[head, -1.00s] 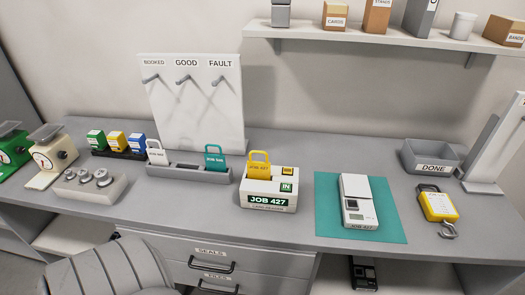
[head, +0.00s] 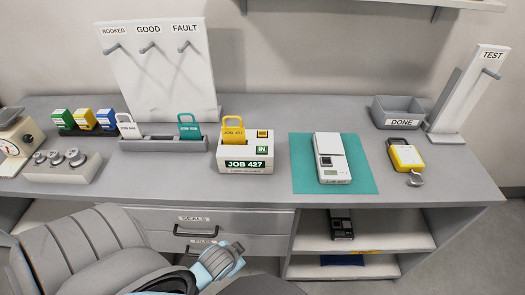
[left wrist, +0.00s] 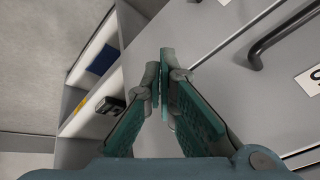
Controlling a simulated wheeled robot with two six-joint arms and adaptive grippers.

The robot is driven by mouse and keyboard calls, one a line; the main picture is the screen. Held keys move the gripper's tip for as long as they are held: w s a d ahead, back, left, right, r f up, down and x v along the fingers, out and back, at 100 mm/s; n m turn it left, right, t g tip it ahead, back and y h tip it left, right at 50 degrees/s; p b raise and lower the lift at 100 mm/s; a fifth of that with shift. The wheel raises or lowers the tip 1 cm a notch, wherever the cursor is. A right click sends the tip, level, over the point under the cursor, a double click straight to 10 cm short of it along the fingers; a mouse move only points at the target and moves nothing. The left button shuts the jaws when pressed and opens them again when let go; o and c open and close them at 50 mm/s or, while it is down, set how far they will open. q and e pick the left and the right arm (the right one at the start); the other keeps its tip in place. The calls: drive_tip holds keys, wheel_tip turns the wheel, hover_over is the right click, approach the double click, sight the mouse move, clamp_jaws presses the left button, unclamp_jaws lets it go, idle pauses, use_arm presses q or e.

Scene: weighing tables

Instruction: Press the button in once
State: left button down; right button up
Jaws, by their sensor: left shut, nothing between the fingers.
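A white box labelled JOB 427 (head: 245,157) stands on the grey worktop in the head view. Its top bears a small amber square button (head: 262,134) above a green IN label (head: 262,147). A yellow JOB 427 tag (head: 233,135) stands upright in the box, left of the button. Whether the button is in or out is too small to tell. My left gripper's teal fingers (left wrist: 160,75) meet at the tips, shut and empty, in front of the drawers in the left wrist view. It is well apart from the box. My right gripper is not in view.
A scale (head: 331,160) lies on a teal mat (head: 303,176) right of the box. A grey rack (head: 160,146) with white and teal tags stands to its left. The DONE tray (head: 385,122), a yellow hook scale (head: 405,156) and a TEST stand (head: 462,95) are farther right.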

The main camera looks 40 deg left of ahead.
use_arm(q)
drive_tip(key=w+a+r+m+t+y, duration=0.15)
drive_tip(key=w+r+t, duration=0.3)
drive_tip(key=r, duration=0.65)
drive_tip(key=w+a+r+m+t+y, duration=0.1)
drive_tip(key=w+a+r+m+t, duration=0.15)
drive_tip(key=w+r, duration=0.55)
drive_tip(key=w+a+r+m+t+y, duration=0.1)
drive_tip(key=w+r+m+t, duration=0.25)
drive_tip(key=r, duration=0.95)
drive_tip(key=w+d+r+m+t+h, duration=0.2)
drive_tip(key=r+m+t, duration=0.1)
drive_tip(key=r+m, duration=0.15)
drive_tip(key=w+d+r+m+t+h, duration=0.1)
drive_tip(key=w+r+m+t+h, duration=0.15)
drive_tip(key=r, duration=0.35)
drive_tip(key=d+r+m+g+h, duration=0.2)
drive_tip(key=d+m+h, duration=0.4)
drive_tip(key=m, duration=0.5)
drive_tip(key=d+r+m+g+h, duration=0.2)
drive_tip(key=d+m+h, duration=0.2)
drive_tip(key=m+h, duration=0.55)
drive_tip(key=w+a+f+m+g+y, duration=0.3)
drive_tip(key=a+f+m+g+y, duration=0.35)
drive_tip(key=f+m, duration=0.35)
drive_tip(key=s+a+m+g+y, duration=0.1)
drive_tip(key=a+y, duration=0.4)
drive_tip(key=a, duration=0.4)
drive_tip(key=shift+f+m, duration=0.3)
drive_tip(key=shift+f, duration=0.15)
